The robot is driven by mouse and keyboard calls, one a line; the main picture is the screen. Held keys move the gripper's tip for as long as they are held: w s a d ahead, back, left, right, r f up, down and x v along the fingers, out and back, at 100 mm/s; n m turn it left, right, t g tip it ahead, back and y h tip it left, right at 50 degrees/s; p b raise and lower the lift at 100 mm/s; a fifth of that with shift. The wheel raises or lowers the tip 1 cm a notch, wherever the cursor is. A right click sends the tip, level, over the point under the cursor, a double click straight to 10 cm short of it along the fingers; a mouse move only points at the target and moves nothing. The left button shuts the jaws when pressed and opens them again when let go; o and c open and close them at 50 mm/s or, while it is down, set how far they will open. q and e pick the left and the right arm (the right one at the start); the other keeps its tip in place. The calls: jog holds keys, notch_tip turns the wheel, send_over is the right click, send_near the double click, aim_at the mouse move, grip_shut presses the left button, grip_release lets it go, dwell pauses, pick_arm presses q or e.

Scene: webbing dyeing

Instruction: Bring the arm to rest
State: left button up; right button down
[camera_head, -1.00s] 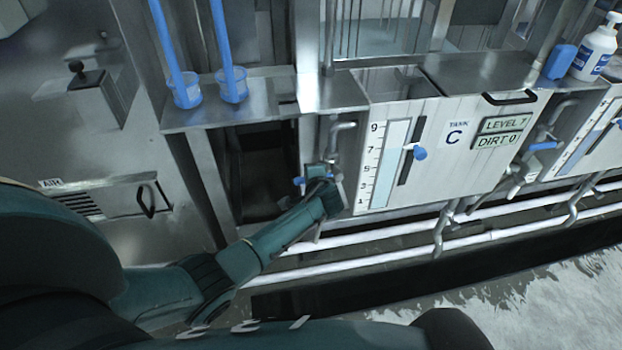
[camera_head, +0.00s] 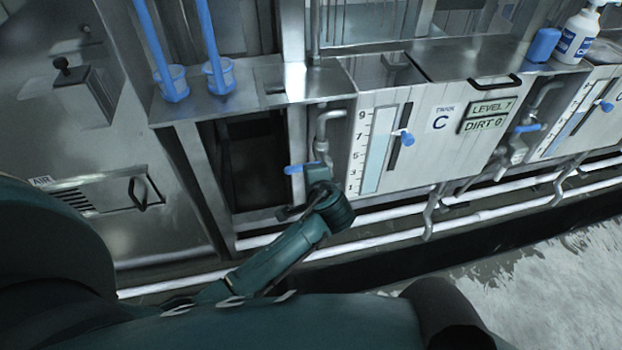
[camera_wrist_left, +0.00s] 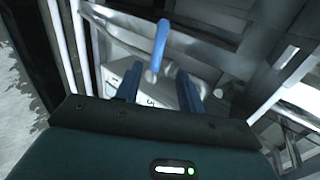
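My left arm reaches up from the bottom of the head view, and its gripper (camera_head: 318,176) is just below a blue valve handle (camera_head: 299,168). In the left wrist view my left gripper (camera_wrist_left: 160,82) has its two dark blue fingers apart, with nothing held between them. The blue handle (camera_wrist_left: 160,45) shows beyond and between the fingertips there; I cannot tell whether they touch it. My right gripper is not in view.
Tank C (camera_head: 430,135), with a level gauge and a LEVEL 7, DIRT 0 display, is right of the gripper. White pipes (camera_head: 400,212) run below it.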

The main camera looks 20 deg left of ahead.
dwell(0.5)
pick_arm(q)
jog(key=s+a+r+n+g+h, duration=0.1)
jog(key=s+n+g+h, duration=0.3)
jog(key=s, duration=1)
jog(key=s+a+r+n+g+h, duration=0.1)
jog(key=s+a+n+g+h, duration=0.3)
jog(key=s, duration=0.9)
jog(key=w+d+f+t+h, duration=0.1)
jog(key=w+d+f+t, duration=0.4)
jog(key=d+f+t, duration=0.3)
jog(key=shift+w+d+f+n+t, duration=0.2)
jog(key=shift+n+t, duration=0.1)
jog(key=shift+t, duration=0.2)
